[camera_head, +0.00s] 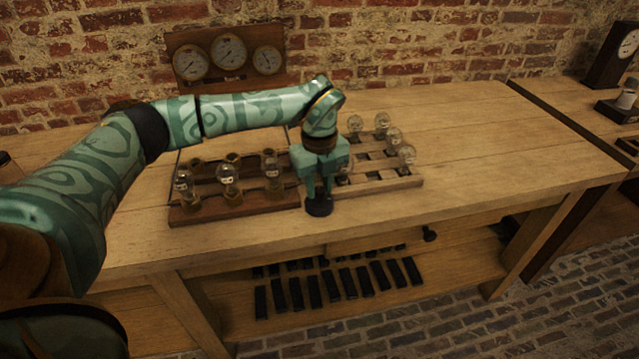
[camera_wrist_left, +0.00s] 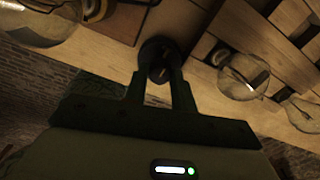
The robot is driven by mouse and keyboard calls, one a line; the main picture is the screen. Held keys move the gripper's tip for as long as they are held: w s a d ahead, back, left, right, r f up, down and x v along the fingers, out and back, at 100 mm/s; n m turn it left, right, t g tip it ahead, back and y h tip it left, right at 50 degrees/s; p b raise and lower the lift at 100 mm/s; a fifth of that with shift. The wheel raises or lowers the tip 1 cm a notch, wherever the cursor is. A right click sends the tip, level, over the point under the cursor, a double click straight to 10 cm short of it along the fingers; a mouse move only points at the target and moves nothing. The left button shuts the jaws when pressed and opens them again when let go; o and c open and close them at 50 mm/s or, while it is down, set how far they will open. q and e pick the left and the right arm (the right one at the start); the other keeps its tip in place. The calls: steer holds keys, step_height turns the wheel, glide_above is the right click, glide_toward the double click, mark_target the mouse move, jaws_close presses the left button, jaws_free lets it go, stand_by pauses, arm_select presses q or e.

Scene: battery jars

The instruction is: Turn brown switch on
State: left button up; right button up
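A small dark round switch (camera_head: 319,207) sits at the front corner of the dark brown board (camera_head: 235,210), beside the gap to the lighter board. I cannot tell its exact colour or lever position. My left gripper (camera_head: 319,192) points down right over it. In the left wrist view the round switch (camera_wrist_left: 157,52) lies between and just beyond the fingertips (camera_wrist_left: 158,78). The fingers are apart with a gap between them, so the gripper is open. Part of the switch is hidden by the fingers. My right gripper is not in view.
Glass jars (camera_head: 228,178) stand on the brown board, and more (camera_head: 406,155) on the light board (camera_head: 400,184). A gauge panel (camera_head: 229,80) stands behind. The table's right side (camera_head: 480,130) is clear. Black bars (camera_head: 330,287) lie on the shelf below.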

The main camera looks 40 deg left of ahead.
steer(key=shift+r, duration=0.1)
arm_select(q)
steer(key=shift+r+m+p, duration=0.25)
steer(key=shift+m+p, duration=0.25)
steer(key=shift+p, duration=0.4)
steer(key=m+p, duration=0.5)
steer(key=shift+r, duration=0.1)
steer(key=shift+m+p, duration=0.9)
steer(key=shift+p, duration=0.05)
steer(key=m+p, duration=0.2)
steer(key=m, duration=0.2)
steer(key=shift+m+p, duration=0.3)
steer(key=shift+f+m+p, duration=0.2)
steer(key=shift+m+p, duration=0.25)
steer(key=shift+m, duration=0.75)
steer(key=shift+f+m+p, duration=0.1)
steer(key=shift+m+p, duration=0.3)
steer(key=shift+m, duration=1.1)
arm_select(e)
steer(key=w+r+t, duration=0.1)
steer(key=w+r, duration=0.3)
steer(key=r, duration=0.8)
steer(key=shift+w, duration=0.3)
